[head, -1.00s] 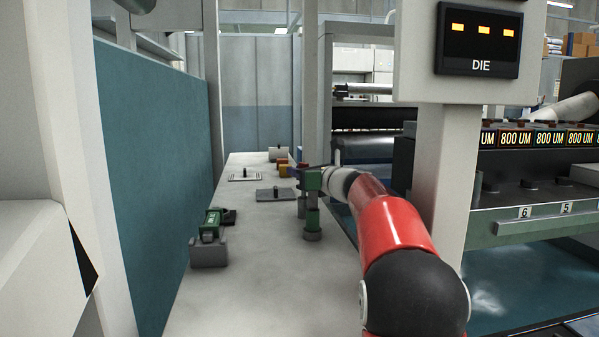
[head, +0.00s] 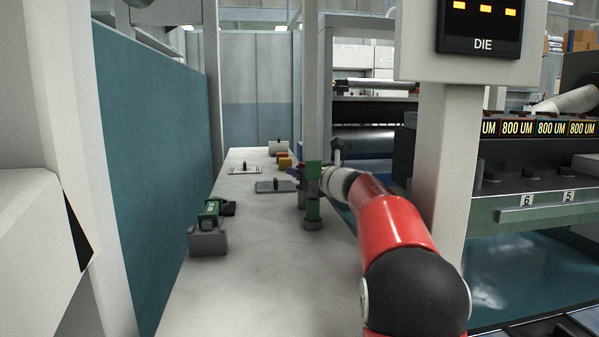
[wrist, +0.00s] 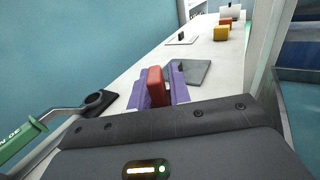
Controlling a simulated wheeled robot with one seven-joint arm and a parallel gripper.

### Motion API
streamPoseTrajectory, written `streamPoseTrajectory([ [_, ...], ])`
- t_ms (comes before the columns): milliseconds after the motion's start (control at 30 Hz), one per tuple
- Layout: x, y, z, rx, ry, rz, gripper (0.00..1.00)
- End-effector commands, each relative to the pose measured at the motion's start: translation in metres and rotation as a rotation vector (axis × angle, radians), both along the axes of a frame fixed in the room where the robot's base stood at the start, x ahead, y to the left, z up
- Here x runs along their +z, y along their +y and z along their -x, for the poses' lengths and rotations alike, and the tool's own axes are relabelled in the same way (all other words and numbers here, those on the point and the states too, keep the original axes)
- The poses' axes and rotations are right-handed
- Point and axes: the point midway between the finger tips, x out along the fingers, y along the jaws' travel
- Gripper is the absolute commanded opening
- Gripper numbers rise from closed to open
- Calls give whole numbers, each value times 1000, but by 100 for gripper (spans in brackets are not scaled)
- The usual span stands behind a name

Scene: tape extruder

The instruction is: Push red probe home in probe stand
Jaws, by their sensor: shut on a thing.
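In the wrist view my gripper (wrist: 157,90) has two purple fingers shut on a red block-like piece, the red probe (wrist: 155,86). Its lower end is hidden, so I cannot tell how deep it sits. I cannot make out the red probe there. I cannot tell for sure whether this post is the probe stand.
A green tool (head: 209,213) rests on a grey block (head: 207,241) at the near left of the bench. Beyond my gripper lie a dark plate (head: 270,187), a pale plate (head: 243,170) and an orange block (head: 284,162). The near bench top (head: 260,270) is clear.

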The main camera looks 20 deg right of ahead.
Motion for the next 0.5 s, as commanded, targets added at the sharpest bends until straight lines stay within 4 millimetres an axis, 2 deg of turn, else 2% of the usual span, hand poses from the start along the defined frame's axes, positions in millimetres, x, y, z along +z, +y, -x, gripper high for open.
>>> streamPoseTrajectory([
  [500,-14,0,0,0,0,0,0],
])
